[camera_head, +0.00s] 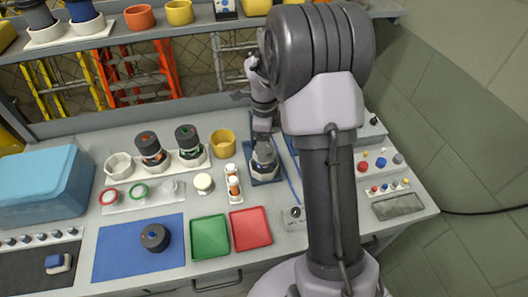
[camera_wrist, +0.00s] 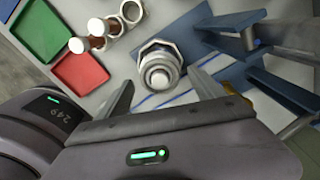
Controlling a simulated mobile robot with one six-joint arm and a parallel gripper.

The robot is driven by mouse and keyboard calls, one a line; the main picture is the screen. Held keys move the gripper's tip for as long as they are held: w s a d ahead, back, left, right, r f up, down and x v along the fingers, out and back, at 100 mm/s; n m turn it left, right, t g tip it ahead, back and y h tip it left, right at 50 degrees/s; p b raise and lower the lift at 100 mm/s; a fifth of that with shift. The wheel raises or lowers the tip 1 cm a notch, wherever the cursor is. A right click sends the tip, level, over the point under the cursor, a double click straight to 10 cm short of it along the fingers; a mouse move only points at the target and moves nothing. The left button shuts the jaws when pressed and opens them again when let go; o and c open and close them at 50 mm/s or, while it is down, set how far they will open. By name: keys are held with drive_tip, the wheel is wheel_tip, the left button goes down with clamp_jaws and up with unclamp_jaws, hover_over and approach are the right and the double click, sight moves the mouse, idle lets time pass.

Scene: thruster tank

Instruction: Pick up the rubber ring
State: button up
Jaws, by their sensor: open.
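I cannot tell for certain which thing is the rubber ring. A hexagonal pale fitting (camera_wrist: 158,75) with a rounded light top stands just beyond the fingers. In the head view my arm reaches down over the blue pad right of the yellow cup, away from the two rings.
A green tray (camera_head: 210,237) and a red tray (camera_head: 250,228) lie near the front edge. A blue mat (camera_head: 112,250) carries a dark round part (camera_head: 155,237). A yellow cup (camera_head: 223,143) and dark cylinders (camera_head: 188,143) stand behind. Blue-grey clamps (camera_wrist: 237,37) are close on the right.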

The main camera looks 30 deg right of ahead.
drive_tip(key=shift+f, duration=0.1)
drive_tip(key=shift+f, duration=0.25)
idle(0.4)
drive_tip(key=c, duration=1.4)
drive_tip(key=shift+r+p, duration=0.3)
drive_tip(key=shift+r, duration=0.2)
wheel_tip(320, 180, up, 3)
drive_tip(key=shift+s+a+r+p, duration=0.1)
drive_tip(key=shift+a+r+p, duration=0.1)
drive_tip(key=shift+p, duration=0.4)
drive_tip(key=s+a+r, duration=0.1)
drive_tip(key=s+a, duration=0.7)
drive_tip(key=a, duration=0.5)
drive_tip(key=shift+s+p, duration=0.25)
drive_tip(key=shift+p, duration=0.05)
